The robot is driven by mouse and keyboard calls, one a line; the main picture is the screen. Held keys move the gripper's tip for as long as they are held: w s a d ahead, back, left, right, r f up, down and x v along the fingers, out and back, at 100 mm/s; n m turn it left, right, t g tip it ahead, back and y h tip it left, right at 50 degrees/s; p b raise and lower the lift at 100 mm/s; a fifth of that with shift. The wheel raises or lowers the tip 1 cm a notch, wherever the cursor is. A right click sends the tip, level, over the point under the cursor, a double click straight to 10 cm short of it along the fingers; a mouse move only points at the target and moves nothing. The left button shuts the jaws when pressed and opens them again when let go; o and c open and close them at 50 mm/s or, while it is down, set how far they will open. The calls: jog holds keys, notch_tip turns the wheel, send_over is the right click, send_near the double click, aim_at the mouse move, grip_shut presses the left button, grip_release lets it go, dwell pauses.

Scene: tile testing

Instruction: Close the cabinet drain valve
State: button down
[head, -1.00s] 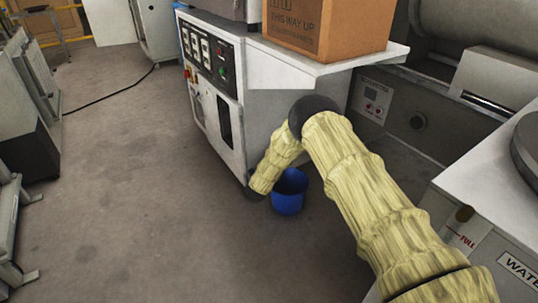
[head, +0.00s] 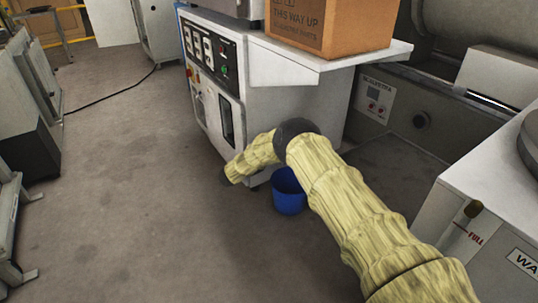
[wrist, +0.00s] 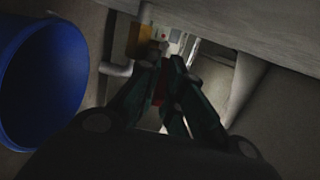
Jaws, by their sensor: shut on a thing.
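The cabinet (head: 300,115) is white with a dark control panel. In the wrist view, a brass-coloured fitting (wrist: 141,40) and a pale pipe (wrist: 115,69) show under the cabinet's lower edge. They appear to be the drain valve and its outlet. My gripper (wrist: 168,68) has dark green fingers just in front of the fitting. The fingers are closed on a small red piece (wrist: 160,84), apparently the valve handle, which they mostly hide. In the head view my covered arm reaches to the cabinet's front lower corner; fingers and valve are not clearly seen there.
A blue bucket (head: 289,194) stands on the floor below the cabinet, and left of my gripper in the wrist view (wrist: 40,80). A cardboard box (head: 330,27) sits on the cabinet's shelf. A white water tank (head: 470,220) stands at right. Floor at left is open.

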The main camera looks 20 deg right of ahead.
jog(key=shift+w, duration=0.1)
jog(key=c, duration=1.8)
grip_release()
jog(key=shift+c, duration=0.2)
jog(key=v, duration=1.2)
